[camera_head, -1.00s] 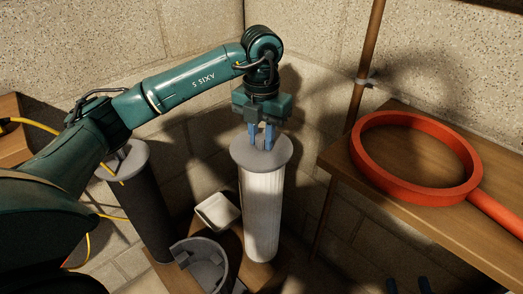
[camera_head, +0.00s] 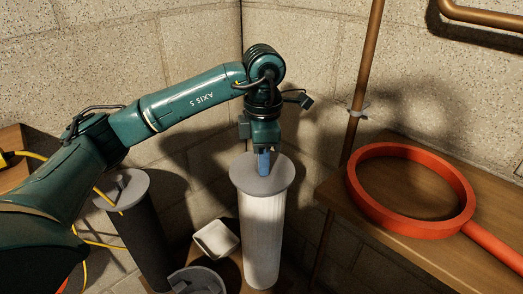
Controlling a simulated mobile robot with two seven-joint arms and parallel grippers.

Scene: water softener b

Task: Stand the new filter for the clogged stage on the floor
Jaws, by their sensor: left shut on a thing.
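A white pleated filter (camera_head: 262,238) with a round grey cap hangs or stands upright in the middle of the head view. My left gripper (camera_head: 263,170) is above it, pointing down, with its blue fingers shut on the middle of the cap. A dark filter (camera_head: 143,240) with a grey cap and top handle stands to the left, partly behind my left arm. I cannot tell whether the white filter's lower end touches anything. My right gripper is not in view.
A white open container (camera_head: 215,238) and a grey cup-like housing (camera_head: 197,280) are between the two filters, by a wooden surface. A large red ring wrench (camera_head: 411,226) lies on the wooden bench (camera_head: 390,243) at right. A copper pipe (camera_head: 362,85) rises behind it.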

